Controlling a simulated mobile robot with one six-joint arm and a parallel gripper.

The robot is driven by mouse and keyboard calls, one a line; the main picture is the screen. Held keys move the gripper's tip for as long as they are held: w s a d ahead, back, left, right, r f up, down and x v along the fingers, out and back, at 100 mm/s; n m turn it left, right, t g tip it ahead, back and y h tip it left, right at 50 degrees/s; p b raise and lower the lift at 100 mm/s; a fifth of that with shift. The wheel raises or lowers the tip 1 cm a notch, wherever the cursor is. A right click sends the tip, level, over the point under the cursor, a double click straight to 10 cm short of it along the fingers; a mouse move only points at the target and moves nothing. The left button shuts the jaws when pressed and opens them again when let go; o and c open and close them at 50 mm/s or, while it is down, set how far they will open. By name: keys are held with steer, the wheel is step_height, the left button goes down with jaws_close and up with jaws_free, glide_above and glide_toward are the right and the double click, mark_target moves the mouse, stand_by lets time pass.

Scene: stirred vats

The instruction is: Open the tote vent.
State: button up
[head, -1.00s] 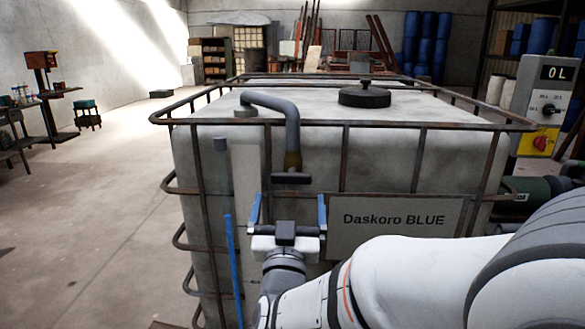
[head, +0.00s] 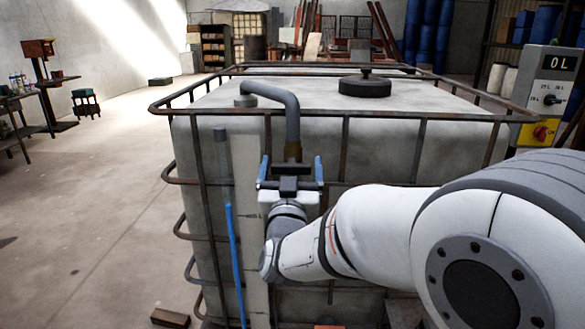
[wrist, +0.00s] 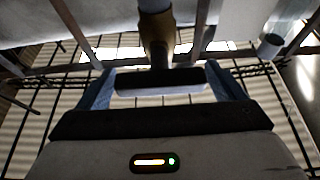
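A grey bent vent pipe (head: 291,115) rises from the tote's top and hooks down over its front face. It ends in a brass-coloured fitting (head: 293,151), also seen in the wrist view (wrist: 157,48). A dark crosswise bar handle (wrist: 160,80) sits just below the fitting. It lies crosswise, between my fingers in the wrist view. My gripper (head: 291,166) is open, its two blue fingers pointing up on either side of the handle. I cannot tell whether a finger touches it. The pale tote (head: 390,145) stands in a rusty cage; a black lid (head: 365,86) is on top.
Cage bars (head: 345,150) run close around my gripper. A thin blue upright rod (head: 234,260) stands left of my wrist. A control box (head: 550,90) reading "0 L" is at the right. The floor at the left is mostly clear.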

steer(key=c, duration=0.8)
steer(key=shift+o, duration=0.2)
steer(key=shift+f+n, duration=0.1)
steer(key=shift+n, duration=0.3)
steer(key=n+y+b, duration=0.3)
steer(key=n, duration=0.2)
steer(key=n+g+y+b, duration=0.1)
steer(key=n, duration=0.2)
steer(key=n+y+b, duration=0.1)
steer(key=n+y, duration=0.1)
steer(key=n, duration=0.1)
steer(key=shift+g, duration=0.4)
steer(key=n+g+b, duration=0.1)
steer(key=n, duration=0.2)
steer(key=n+y, duration=0.1)
steer(key=n, duration=0.1)
steer(key=shift+n+g+b, duration=0.4)
steer(key=n+g+b, duration=0.1)
steer(key=n, duration=0.1)
steer(key=n+b, duration=0.1)
steer(key=n, duration=0.1)
steer(key=shift+a+f+n+g, duration=0.1)
steer(key=shift+n+g, duration=0.3)
steer(key=o, duration=1)
